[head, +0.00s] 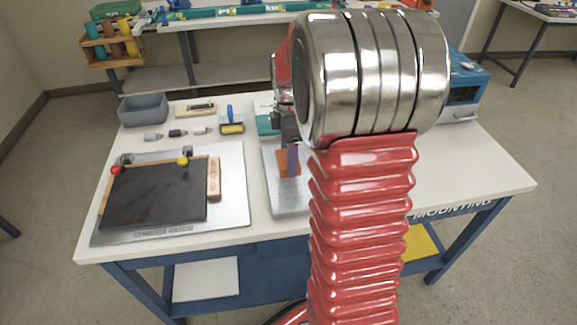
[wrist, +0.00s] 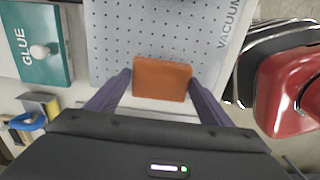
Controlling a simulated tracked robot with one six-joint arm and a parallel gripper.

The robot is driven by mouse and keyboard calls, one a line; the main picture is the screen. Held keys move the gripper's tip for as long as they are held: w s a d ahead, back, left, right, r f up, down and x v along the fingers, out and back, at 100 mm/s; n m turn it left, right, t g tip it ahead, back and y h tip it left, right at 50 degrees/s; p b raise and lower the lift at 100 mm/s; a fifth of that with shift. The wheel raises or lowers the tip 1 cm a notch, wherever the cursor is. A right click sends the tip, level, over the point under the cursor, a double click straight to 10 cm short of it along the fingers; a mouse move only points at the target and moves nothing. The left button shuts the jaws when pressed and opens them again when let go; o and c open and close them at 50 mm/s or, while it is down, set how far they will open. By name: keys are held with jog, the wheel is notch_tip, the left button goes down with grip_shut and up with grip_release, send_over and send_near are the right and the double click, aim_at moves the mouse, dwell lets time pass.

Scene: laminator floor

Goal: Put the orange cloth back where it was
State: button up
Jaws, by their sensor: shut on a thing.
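The orange cloth (head: 283,168) is a small folded block. It is held between the two purple fingers of my gripper (head: 291,160). In the wrist view the cloth (wrist: 162,78) sits squarely between the fingertips of my gripper (wrist: 160,88), touched from both sides. Below it is a grey perforated plate (wrist: 150,30) marked VACUUM, which also shows in the head view (head: 290,200). I cannot tell whether the cloth touches the plate. My arm hides part of the plate and table.
A teal GLUE box (wrist: 40,55) and a blue-handled roller (head: 231,122) are left of the plate. A silver board (head: 235,190) carries a black sheet (head: 155,195). A grey bin (head: 143,109) stands behind. A blue machine (head: 467,80) is at right. The front right tabletop (head: 465,165) is clear.

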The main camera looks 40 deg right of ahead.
jog(key=shift+f, duration=0.35)
jog(key=shift+f, duration=0.1)
jog(key=shift+f, duration=1.75)
jog(key=o, duration=1.1)
jog(key=shift+f, duration=0.1)
notch_tip(320, 180, up, 12)
jog(key=shift+r, duration=0.1)
